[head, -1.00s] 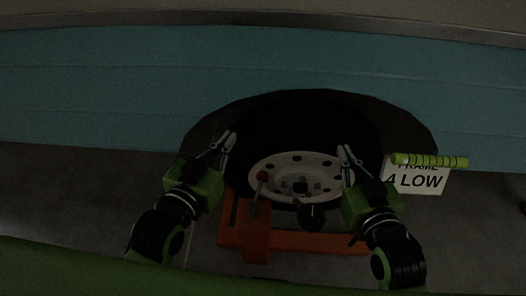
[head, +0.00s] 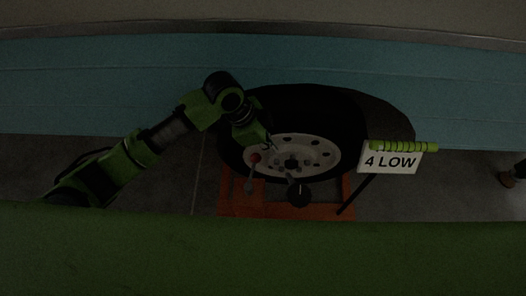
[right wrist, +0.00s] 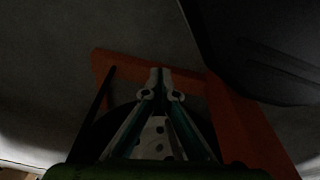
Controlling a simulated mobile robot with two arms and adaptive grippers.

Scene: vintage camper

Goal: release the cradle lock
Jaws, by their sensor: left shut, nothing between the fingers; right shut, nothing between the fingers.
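An orange cradle (head: 235,208) on the floor holds a black tire with a pale, holed rim (head: 318,150). A lever with a red ball knob (head: 255,157) stands at the rim's left side. A black round knob (head: 298,195) sits at the cradle's front. My left gripper (head: 271,143) is shut and empty, just above and right of the red knob; contact cannot be told. My right gripper (right wrist: 157,75) shows only in the right wrist view, shut and empty, with the cradle's orange bar (right wrist: 125,64) and the rim (right wrist: 152,140) behind it.
A white sign reading 4 LOW (head: 392,163), with a green ribbed bar (head: 404,146) across its top, stands right of the wheel. A black rod (head: 355,195) leans below it. The teal camper side (head: 80,90) overhangs the wheel. Floor left of the cradle is clear.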

